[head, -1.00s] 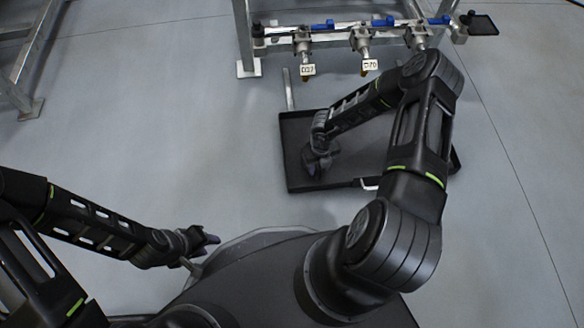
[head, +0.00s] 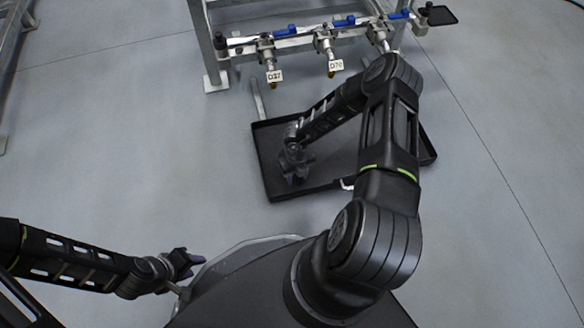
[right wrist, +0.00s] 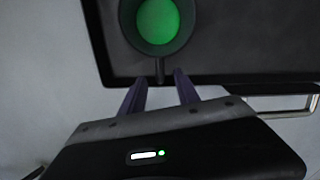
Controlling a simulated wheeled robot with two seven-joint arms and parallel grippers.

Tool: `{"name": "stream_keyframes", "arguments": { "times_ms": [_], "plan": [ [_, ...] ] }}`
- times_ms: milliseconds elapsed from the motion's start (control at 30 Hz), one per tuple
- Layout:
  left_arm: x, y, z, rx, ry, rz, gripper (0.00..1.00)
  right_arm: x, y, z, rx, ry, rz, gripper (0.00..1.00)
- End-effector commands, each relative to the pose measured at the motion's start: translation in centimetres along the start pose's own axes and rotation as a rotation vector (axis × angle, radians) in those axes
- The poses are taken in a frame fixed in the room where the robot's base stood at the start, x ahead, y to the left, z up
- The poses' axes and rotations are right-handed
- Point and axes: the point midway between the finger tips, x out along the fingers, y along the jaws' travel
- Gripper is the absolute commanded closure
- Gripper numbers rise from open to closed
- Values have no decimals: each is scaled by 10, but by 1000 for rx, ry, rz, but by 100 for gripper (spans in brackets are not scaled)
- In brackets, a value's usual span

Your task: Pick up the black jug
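The black jug (right wrist: 135,35) shows from above in the right wrist view, cut by the top edge, with a round opening and green inside. Its thin handle (right wrist: 160,72) points toward my right gripper (right wrist: 160,80). The two purple fingers are apart, with the end of the handle in line with the gap between them; they do not grip it. In the head view my right gripper (head: 298,165) is over the left part of the black tray, and I cannot make out the jug there. My left gripper (head: 192,262) is empty and looks open, beside my base.
The shallow black tray (head: 272,185) lies on the grey floor, with a light metal handle (head: 347,184) at its near edge. Behind it stands a metal frame with a pipe, blue-handled valves (head: 344,21) and tags D27 (head: 275,76) and D70 (head: 336,65).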

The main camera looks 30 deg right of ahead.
Motion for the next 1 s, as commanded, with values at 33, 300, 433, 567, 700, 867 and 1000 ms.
{"name": "stream_keyframes", "arguments": {
  "times_ms": [33, 300, 433, 567, 700, 867, 1000],
  "plan": [
    [5, -2, 0, 0, 1, 0, 64, 7, 0, -1, 0, 1, 0, 62],
    [32, -10, -2, -2, 14, 0, 64, 46, 0, -1, 0, 1, 1, 62],
    [34, -11, -4, -3, 15, 1, 64, 52, -1, 0, 1, 0, 0, 62],
    [32, -10, -4, -3, 15, 1, 64, 51, -1, 0, 0, 0, 0, 62],
    [32, -10, -4, -2, 15, 1, 64, 50, -1, 0, 0, 0, 0, 62],
    [32, -10, -4, -2, 15, 1, 64, 50, 0, -1, 0, 0, 0, 62],
    [32, -10, -3, -2, 15, 1, 64, 50, 0, -1, 0, 0, 0, 62]
  ]
}}
